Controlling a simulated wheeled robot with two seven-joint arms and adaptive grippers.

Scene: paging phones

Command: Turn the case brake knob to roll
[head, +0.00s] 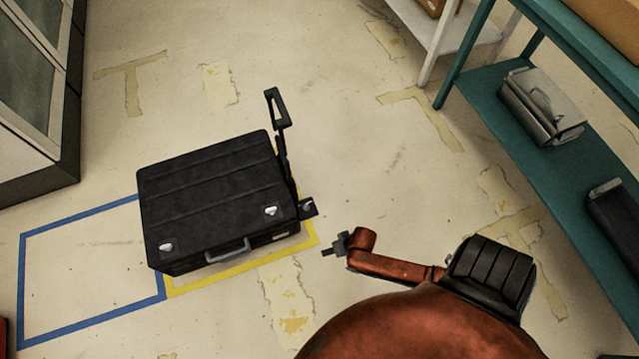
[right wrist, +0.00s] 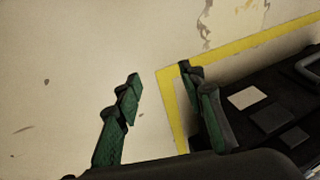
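The black case (head: 215,190) stands on the floor inside a yellow taped outline, with a raised pull handle (head: 277,105) on its right side. A small dark fitting with a grey part (head: 307,207) juts from its front right corner; it looks like the brake knob, but its setting is too small to read. My right gripper (head: 331,247) is just right of that corner, apart from the case. In the right wrist view its green fingers (right wrist: 160,77) are spread and empty, with the case's dark front (right wrist: 265,110) at right. My left gripper is out of view.
A blue taped outline (head: 78,225) on bare floor lies left of the case. A teal shelf (head: 535,150) with metal goods stands at right, a white rack (head: 450,35) behind it. A dark-framed cabinet (head: 35,90) is at upper left. Floor around the case is clear.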

